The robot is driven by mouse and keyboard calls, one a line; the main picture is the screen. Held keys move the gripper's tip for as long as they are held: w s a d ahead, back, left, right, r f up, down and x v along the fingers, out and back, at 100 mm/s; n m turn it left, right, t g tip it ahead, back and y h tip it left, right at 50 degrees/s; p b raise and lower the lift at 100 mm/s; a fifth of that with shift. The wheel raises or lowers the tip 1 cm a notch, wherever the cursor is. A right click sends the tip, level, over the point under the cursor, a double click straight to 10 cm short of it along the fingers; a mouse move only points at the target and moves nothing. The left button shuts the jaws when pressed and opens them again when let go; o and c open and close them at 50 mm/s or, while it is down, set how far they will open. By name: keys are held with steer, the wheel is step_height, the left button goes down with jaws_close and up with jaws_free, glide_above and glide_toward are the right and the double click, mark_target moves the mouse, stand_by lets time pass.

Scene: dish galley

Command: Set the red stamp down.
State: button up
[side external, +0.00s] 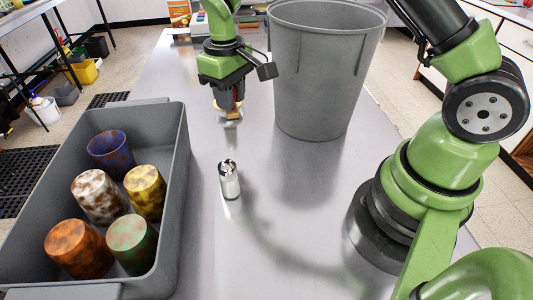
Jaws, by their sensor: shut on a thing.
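My gripper (231,111) points down over the steel counter, left of the large grey bin. It is shut on a small reddish-brown thing, which I take to be the red stamp (233,114). The fingers hide most of the stamp, and only a little of it shows low between them. It looks close to the counter top, but I cannot tell whether it touches.
A small shiny metal cylinder (229,181) stands on the counter (215,255) nearer the camera. A tall grey bin (325,75) stands right of my gripper. A grey tub (176,170) at left holds several mottled cups. The counter's middle front is clear.

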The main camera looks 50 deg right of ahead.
steer(key=s+d+m, duration=0.1)
steer(key=s+d, duration=0.1)
steer(key=s, duration=0.8)
step_height(320, 180, down, 10)
steer(key=shift+s+a+r, duration=0.1)
steer(key=shift+s+a, duration=0.05)
steer(key=o, duration=0.9)
